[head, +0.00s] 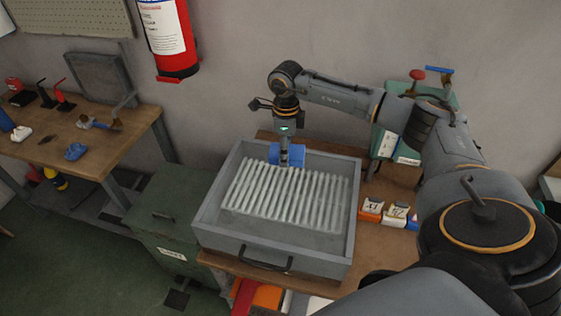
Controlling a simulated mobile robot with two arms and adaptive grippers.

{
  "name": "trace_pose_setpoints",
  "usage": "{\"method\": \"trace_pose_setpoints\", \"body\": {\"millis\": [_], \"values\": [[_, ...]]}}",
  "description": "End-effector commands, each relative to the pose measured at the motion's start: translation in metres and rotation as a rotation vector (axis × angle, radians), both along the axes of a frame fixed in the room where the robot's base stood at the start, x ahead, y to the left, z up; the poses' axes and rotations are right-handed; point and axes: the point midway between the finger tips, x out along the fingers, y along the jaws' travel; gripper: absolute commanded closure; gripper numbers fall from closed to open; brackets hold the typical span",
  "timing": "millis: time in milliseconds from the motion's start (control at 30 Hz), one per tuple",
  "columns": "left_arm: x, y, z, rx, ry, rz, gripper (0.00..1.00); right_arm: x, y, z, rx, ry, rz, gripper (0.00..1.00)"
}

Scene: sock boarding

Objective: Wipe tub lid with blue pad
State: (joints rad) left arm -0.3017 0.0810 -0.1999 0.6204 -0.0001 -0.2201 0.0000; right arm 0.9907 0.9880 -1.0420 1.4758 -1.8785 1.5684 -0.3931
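A pale, ribbed panel (285,195), which looks like the tub lid, lies flat inside a grey tray (205,220) with raised walls. The blue pad (274,153) is at the panel's far edge, near the tray's back wall. My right gripper (291,156) points down over the pad, and its fingers appear closed on it. The fingers hide part of the pad, and I cannot tell whether its underside touches the panel. My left gripper is not in view.
The tray has a dark front handle (265,262) and stands on a wooden bench (374,240). Small orange, white and blue containers (395,215) stand right of it. A green bin (165,225) is at left. A fire extinguisher (170,45) hangs on the wall.

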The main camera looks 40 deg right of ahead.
Motion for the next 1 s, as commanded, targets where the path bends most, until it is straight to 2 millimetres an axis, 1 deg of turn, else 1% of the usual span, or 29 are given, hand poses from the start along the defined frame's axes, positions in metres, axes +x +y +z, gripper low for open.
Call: {"method": "trace_pose_setpoints", "body": {"millis": [33,200,400,1000], "values": [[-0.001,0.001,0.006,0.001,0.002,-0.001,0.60,0.000,-0.001,0.008,-0.001,-0.001,-0.002,0.69],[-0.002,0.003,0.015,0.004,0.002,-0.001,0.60,-0.001,-0.004,0.023,0.000,0.000,-0.005,0.69],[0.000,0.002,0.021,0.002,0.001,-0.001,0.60,-0.001,-0.007,0.036,-0.001,-0.001,-0.007,0.69],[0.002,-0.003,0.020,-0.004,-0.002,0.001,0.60,-0.001,-0.005,0.035,0.000,0.000,0.005,0.69]]}}
